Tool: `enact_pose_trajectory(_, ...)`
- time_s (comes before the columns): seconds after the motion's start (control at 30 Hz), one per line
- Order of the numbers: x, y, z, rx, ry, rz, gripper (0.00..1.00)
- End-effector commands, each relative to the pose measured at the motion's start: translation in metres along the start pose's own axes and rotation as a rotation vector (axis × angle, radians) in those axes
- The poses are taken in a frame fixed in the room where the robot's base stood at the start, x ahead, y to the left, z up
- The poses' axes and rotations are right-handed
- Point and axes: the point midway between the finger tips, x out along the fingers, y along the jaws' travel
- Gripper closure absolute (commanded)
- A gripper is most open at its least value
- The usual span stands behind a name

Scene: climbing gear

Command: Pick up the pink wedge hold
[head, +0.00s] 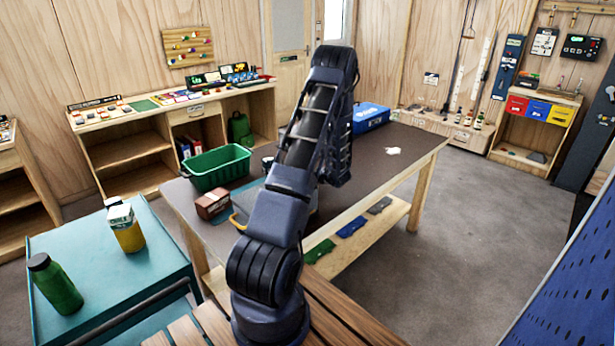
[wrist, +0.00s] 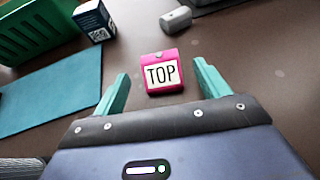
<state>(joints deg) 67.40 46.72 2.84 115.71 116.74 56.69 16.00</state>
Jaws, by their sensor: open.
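The pink wedge hold (wrist: 147,88) lies on the dark table top in the wrist view. It has a white label reading "TOP" on its upper face. My gripper (wrist: 162,87) is open, with its two teal fingers apart, one toward each side of the hold. The hold sits just beyond the fingertips, roughly centred between them, and nothing is held. In the head view my arm hides the gripper and the pink hold cannot be made out.
A green crate (head: 217,169) stands on the table (head: 412,142). In the wrist view, a dark box with a white label (wrist: 95,20) and a grey block (wrist: 177,18) lie beyond the hold. A teal mat (wrist: 50,92) is left. A blue box (head: 370,117) stands at the table's far end.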

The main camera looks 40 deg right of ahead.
Motion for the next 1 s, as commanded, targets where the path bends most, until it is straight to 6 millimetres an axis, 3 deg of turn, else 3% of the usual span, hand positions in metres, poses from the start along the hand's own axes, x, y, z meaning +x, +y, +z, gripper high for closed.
enact_pose_trajectory(0.33, 0.043, 0.000, -0.002, -0.001, -0.001, 0.002, 0.25)
enact_pose_trajectory(0.6, 0.048, 0.000, -0.002, 0.000, 0.000, 0.000, 0.25)
enact_pose_trajectory(0.87, 0.047, 0.000, -0.002, 0.000, 0.000, 0.000, 0.74)
enact_pose_trajectory(1.0, 0.047, 0.000, -0.002, 0.000, 0.000, 0.000, 0.74)
